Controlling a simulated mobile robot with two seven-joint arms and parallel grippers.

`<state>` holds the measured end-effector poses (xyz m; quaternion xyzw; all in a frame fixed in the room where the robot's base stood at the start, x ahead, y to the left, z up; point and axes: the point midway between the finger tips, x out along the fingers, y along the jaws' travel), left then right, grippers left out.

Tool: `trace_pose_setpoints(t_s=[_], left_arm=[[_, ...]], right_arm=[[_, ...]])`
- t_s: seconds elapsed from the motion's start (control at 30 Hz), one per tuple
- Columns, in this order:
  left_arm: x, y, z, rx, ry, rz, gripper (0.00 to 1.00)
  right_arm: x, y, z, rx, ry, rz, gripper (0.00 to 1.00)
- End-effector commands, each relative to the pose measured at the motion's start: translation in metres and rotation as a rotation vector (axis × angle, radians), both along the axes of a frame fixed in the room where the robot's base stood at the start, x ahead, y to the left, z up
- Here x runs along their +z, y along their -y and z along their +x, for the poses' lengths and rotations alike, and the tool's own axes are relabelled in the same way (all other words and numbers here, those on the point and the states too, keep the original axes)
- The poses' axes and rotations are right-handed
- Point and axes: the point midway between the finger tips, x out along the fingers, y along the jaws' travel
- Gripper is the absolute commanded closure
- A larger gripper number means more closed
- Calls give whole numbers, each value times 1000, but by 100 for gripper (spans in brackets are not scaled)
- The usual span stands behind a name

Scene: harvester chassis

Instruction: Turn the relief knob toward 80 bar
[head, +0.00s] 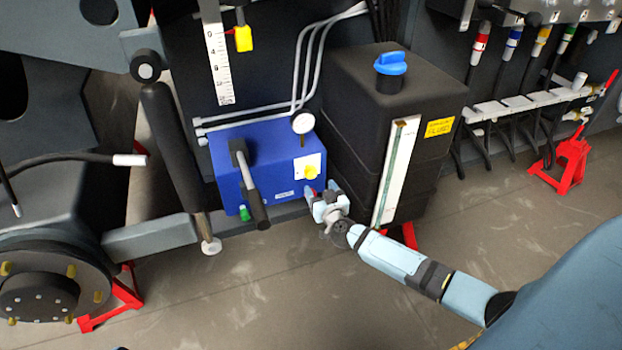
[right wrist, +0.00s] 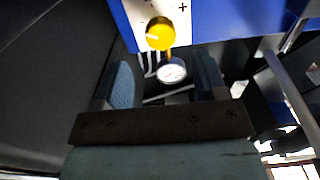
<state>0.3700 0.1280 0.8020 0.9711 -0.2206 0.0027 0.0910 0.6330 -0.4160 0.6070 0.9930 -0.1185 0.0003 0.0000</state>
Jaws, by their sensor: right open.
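The relief knob (head: 310,172) is a small yellow knob on a white plate on the front of the blue box (head: 272,190). In the right wrist view the yellow knob (right wrist: 160,33) shows a pale pointer mark, with a plus sign on the plate beside it. My right gripper (head: 320,194) is in front of the box, just below and right of the knob. Its two fingers (right wrist: 165,72) are apart and empty, and the knob appears beyond their tips. I cannot tell the exact gap to it. My left gripper is not in view.
A round gauge (head: 303,122) stands on the blue box. A black lever (head: 249,185) sticks out left of the knob. A black tank (head: 395,110) with a blue cap (head: 390,63) and sight tube (head: 396,172) stands close on the right. The floor in front is clear.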

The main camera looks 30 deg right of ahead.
Motion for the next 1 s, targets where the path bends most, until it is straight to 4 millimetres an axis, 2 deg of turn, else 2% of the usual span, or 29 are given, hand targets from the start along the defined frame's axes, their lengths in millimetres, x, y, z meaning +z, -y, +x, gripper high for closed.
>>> trace_pose_setpoints(t_s=[0.1,0.27,0.4,0.8,0.87,1.0], left_arm=[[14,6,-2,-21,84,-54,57],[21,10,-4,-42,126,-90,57],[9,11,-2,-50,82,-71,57],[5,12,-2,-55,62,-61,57],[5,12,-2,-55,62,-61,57],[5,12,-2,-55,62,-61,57]], right_arm=[[-4,6,27,1,2,0,35],[-3,13,54,1,2,1,35],[-2,16,69,1,1,0,35],[0,18,76,2,-1,0,35],[-1,18,76,2,-1,0,46],[-1,18,76,2,-1,0,78]])
